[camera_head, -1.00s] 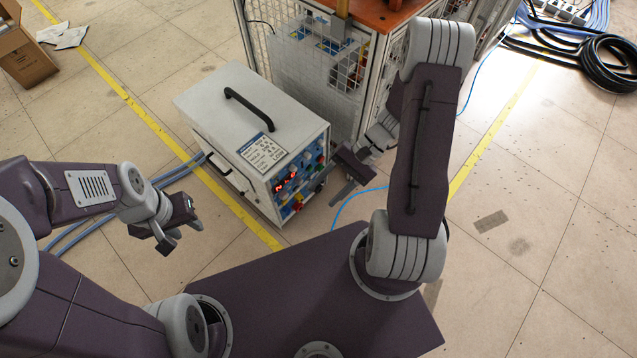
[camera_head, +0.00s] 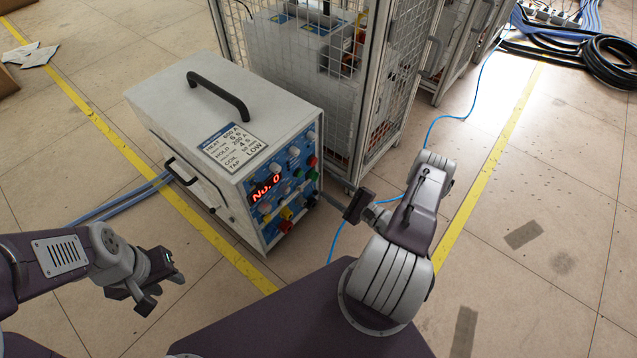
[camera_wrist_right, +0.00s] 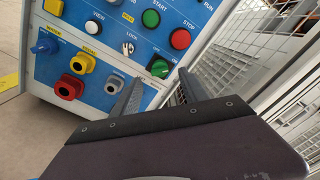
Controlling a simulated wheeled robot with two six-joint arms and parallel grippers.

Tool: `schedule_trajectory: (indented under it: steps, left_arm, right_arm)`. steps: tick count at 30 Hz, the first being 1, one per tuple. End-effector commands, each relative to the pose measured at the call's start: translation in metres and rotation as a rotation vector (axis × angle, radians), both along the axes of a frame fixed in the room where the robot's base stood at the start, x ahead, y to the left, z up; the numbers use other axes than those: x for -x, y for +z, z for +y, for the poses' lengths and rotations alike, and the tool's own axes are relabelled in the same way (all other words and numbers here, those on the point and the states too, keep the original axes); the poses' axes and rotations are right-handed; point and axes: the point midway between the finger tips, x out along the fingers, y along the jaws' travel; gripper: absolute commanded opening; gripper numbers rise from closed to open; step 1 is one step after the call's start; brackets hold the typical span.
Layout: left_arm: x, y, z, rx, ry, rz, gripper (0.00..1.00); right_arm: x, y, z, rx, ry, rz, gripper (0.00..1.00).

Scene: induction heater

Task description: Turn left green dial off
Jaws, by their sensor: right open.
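The induction heater (camera_head: 190,110) is a white box with a blue control panel, shown on the floor in the head view. In the right wrist view a green dial (camera_wrist_right: 160,68) sits low on the panel's right side, with a green button (camera_wrist_right: 150,18) above it. I cannot tell which one the task calls left. My right gripper (camera_wrist_right: 160,80) is open and empty, its fingertips pointing at the panel on either side of the green dial, seemingly just short of it. The dial is hard to make out in the head view. My left gripper (camera_head: 162,288) is open and empty, away from the heater.
A mesh cage (camera_head: 372,90) stands close behind the heater. A blue cable (camera_head: 338,232) runs along the floor.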

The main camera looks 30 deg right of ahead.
Motion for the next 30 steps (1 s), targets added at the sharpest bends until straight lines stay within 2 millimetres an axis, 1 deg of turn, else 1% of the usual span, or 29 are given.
schedule_trajectory:
  steps: [1,3,6,8,12,18,20,21,24,30]
  left_arm:
    - [0.0,-0.013,0.0,0.0,0.0,0.0,0.36]
    - [0.0,-0.021,0.0,0.0,0.0,0.001,0.36]
    - [0.0,-0.029,0.0,0.0,0.0,0.001,0.36]
    - [0.0,-0.031,0.0,0.0,0.0,0.001,0.36]
    - [0.0,-0.033,0.0,0.0,0.0,0.001,0.36]
    - [0.0,-0.032,0.0,0.0,0.0,0.001,0.36]
    - [0.0,-0.032,0.0,0.0,0.0,0.001,0.36]
    - [0.0,-0.032,0.0,0.0,0.0,0.001,0.36]
    - [0.0,-0.032,0.0,0.0,0.0,0.001,0.36]
    - [0.0,-0.03,0.0,0.0,0.0,0.001,0.36]
  right_arm:
    - [-0.01,-0.007,0.007,0.001,0.008,0.0,0.52]
    - [-0.024,-0.007,0.011,0.002,0.008,0.0,0.52]
    - [-0.039,-0.005,0.017,0.002,0.006,-0.001,0.52]
    - [-0.045,-0.004,0.02,0.0,0.004,0.0,0.52]
    - [-0.051,-0.001,0.022,0.0,0.002,0.001,0.52]
    - [-0.051,-0.001,0.022,-0.001,0.002,0.001,0.52]
    - [-0.051,-0.001,0.022,-0.001,0.002,0.001,0.35]
    - [-0.051,-0.001,0.022,-0.001,0.002,0.001,0.24]
    - [-0.051,-0.001,0.022,-0.001,0.002,0.001,0.0]
    - [-0.051,0.0,0.022,0.007,0.002,-0.002,0.0]
